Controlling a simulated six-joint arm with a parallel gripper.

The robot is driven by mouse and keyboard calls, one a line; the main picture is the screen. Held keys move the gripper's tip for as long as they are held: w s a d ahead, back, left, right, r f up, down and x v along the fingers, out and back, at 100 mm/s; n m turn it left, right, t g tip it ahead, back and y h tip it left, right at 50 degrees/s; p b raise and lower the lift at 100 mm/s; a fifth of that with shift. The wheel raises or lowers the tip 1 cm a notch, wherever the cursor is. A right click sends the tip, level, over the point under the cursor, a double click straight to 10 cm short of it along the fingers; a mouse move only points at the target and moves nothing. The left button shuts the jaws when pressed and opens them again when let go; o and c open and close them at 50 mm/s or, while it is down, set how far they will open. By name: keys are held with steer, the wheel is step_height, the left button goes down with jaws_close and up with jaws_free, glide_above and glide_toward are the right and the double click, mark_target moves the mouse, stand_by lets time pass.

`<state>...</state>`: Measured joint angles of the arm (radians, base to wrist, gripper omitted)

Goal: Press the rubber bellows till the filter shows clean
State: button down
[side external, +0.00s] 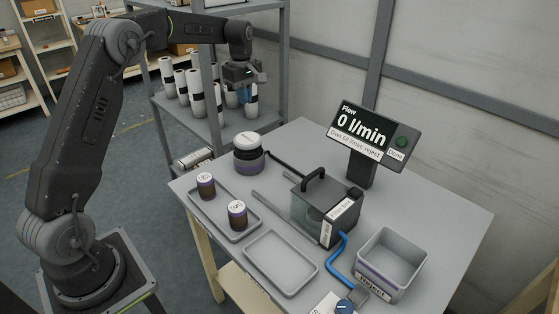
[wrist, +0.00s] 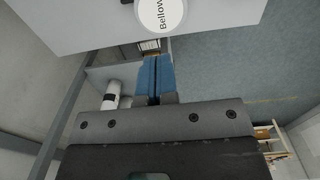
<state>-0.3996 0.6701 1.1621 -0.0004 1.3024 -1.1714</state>
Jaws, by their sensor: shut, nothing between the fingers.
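The rubber bellows (side external: 248,152) stands at the back left of the table, with a white round top and a dark, purple-banded body. Its white top, lettered "Bellow", also shows at the upper edge of the wrist view (wrist: 162,12). My gripper (side external: 245,97) is shut and empty, with blue fingers, above and apart from the bellows. The fingers also show in the wrist view (wrist: 155,72). A clear box with a black handle (side external: 322,206) stands mid-table; any filter inside is not clear to see. The display (side external: 364,130) reads "Flow 0 l/min", with a green Done button (side external: 401,142).
A grey tray (side external: 252,229) holds two dark cylinders with white tops. An empty tray (side external: 280,262) lies in front. A grey Reject bin (side external: 389,264) stands at right, near a blue hose (side external: 336,262). A shelf with white rolls (side external: 183,87) stands behind my gripper.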

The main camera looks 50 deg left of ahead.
mark_target(248, 137)
steer(key=shift+w+a+r, duration=0.15)
steer(key=shift+w+r, duration=0.1)
steer(key=shift+r, duration=0.3)
steer(key=shift+w+a+r, duration=0.1)
steer(key=shift+w+r, duration=0.1)
steer(key=shift+r, duration=0.3)
steer(key=f, duration=1.4)
steer(key=shift+s+d, duration=0.1)
steer(key=shift+s, duration=0.1)
steer(key=shift+s+f, duration=0.1)
steer(key=shift+f, duration=2.2)
